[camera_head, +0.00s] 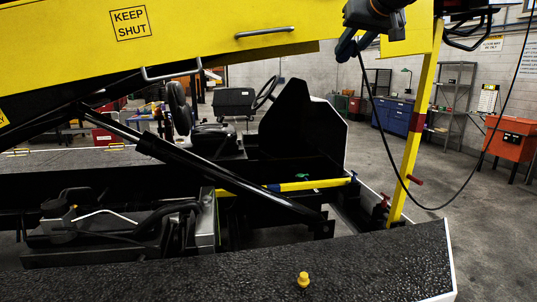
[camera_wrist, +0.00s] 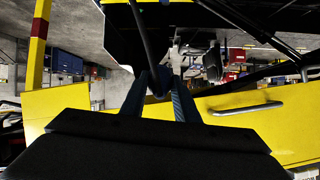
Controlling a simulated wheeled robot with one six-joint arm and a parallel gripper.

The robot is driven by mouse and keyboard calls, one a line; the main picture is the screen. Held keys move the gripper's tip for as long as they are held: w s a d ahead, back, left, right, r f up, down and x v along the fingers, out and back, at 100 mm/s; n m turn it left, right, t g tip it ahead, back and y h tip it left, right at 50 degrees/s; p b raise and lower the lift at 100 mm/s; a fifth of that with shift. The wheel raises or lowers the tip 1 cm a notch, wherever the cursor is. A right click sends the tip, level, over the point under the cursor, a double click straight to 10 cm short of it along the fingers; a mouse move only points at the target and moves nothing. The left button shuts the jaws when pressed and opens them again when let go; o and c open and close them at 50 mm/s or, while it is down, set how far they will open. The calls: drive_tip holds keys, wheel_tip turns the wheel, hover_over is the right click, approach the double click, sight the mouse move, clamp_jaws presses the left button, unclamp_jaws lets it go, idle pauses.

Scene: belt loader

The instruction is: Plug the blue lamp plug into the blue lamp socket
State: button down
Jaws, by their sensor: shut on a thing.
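My gripper (camera_head: 349,47) is at the top of the head view, in front of the right end of the yellow boom. Its dark blue fingers also show in the wrist view (camera_wrist: 162,88). They are shut on the end of a black cable (camera_head: 385,150), where the blue lamp plug is; the plug's shape is mostly lost between the dark fingers. The cable hangs from the gripper in a long loop and rises again at the right. I cannot make out the blue lamp socket in either view.
The yellow boom (camera_head: 200,28) with a handle (camera_head: 264,32) lies left of the gripper. A yellow post (camera_head: 413,130) stands close by on the right. A yellow knob (camera_head: 303,280) sits on the black deck (camera_head: 220,275). An orange cabinet (camera_head: 508,140) stands behind; open floor lies between.

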wheel_tip(320, 180, down, 8)
drive_tip(key=g, duration=0.1)
drive_tip(key=shift+s+a+r+b, duration=0.15)
drive_tip(key=shift+s+r+b, duration=0.05)
drive_tip(key=shift+s+b, duration=0.15)
